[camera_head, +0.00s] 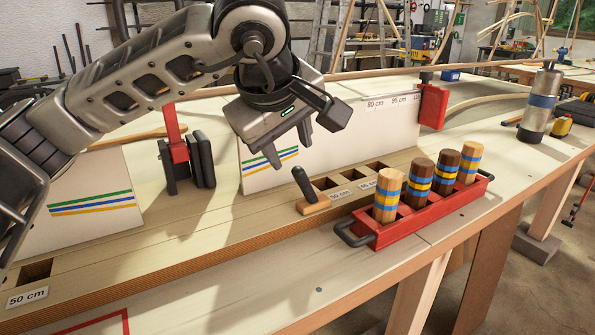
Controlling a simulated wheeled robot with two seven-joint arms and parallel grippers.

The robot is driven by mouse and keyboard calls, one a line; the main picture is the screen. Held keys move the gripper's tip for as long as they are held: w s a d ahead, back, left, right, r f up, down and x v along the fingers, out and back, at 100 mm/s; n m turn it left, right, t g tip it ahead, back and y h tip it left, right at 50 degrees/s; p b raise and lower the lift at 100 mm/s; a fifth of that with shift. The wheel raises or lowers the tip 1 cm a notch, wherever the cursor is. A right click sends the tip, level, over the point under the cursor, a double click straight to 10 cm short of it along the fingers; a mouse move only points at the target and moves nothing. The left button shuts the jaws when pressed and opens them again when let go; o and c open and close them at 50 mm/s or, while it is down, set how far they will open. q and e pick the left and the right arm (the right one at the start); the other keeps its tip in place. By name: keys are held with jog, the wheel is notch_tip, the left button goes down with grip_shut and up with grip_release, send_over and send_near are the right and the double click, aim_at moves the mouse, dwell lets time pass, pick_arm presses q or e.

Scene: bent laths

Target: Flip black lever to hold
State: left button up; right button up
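The black lever (304,184) stands up from a small wooden block (314,205) on the bench, tilted toward the upper left. My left gripper (291,156) hangs above it and slightly to its left, fingers pointing down. Its two fingers are spread with a gap between them and hold nothing. The fingertips look apart from the lever, though the exact distance cannot be told. No hold marking is readable beside the lever. My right gripper does not show.
A red tray (375,243) with several striped wooden pegs stands right of the lever. White boards (343,130) rise behind it. A red clamp with black pads (201,160) stands at left. A metal bottle (541,103) is at far right. The front bench strip is clear.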

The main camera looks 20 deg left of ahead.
aim_at(296, 168)
pick_arm(q)
jog(key=x, duration=0.7)
jog(key=shift+w+f, duration=0.25)
jog(key=shift+f, duration=0.05)
grip_shut()
